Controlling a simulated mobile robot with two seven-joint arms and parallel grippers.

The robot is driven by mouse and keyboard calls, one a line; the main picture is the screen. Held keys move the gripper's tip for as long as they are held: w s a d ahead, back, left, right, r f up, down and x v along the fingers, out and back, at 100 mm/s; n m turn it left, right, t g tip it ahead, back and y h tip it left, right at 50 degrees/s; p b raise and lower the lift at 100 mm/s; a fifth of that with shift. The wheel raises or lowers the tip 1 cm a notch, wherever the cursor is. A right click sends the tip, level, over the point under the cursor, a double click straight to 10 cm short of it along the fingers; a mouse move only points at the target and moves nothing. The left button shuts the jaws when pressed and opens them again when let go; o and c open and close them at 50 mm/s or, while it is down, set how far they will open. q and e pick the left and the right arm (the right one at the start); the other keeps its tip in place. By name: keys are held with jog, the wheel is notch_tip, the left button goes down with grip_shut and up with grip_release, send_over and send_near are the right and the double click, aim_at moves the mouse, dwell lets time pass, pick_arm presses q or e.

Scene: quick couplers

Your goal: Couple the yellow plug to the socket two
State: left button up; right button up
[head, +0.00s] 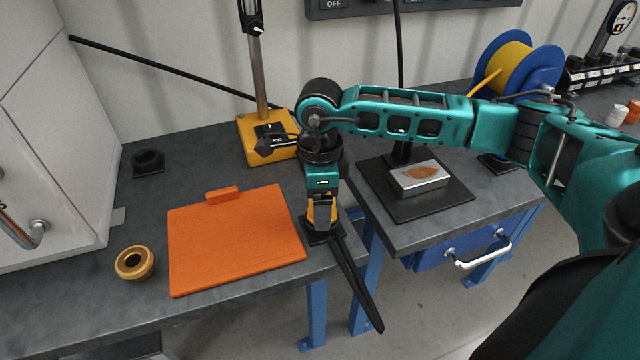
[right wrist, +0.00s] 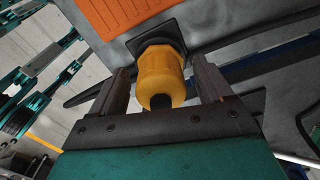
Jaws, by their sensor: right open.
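The yellow plug (right wrist: 160,75) stands over a dark square base beside the orange board in the right wrist view. In the head view the plug (head: 321,214) shows partly under my right gripper (head: 322,208). My right gripper (right wrist: 162,78) is open, with one finger on each side of the plug. A gap shows on at least the right side. I see no number marking socket two. My left gripper is not in the head view.
An orange board (head: 235,240) lies left of the plug. A yellow-based post (head: 262,140) stands behind. A dark mat with a metal block (head: 418,178) is on the right bench, below my right arm. A blue reel (head: 518,68) stands at the back right. A gap separates the benches.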

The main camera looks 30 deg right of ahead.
jog(key=shift+f, duration=0.2)
jog(key=shift+r, duration=0.1)
jog(key=c, duration=1.2)
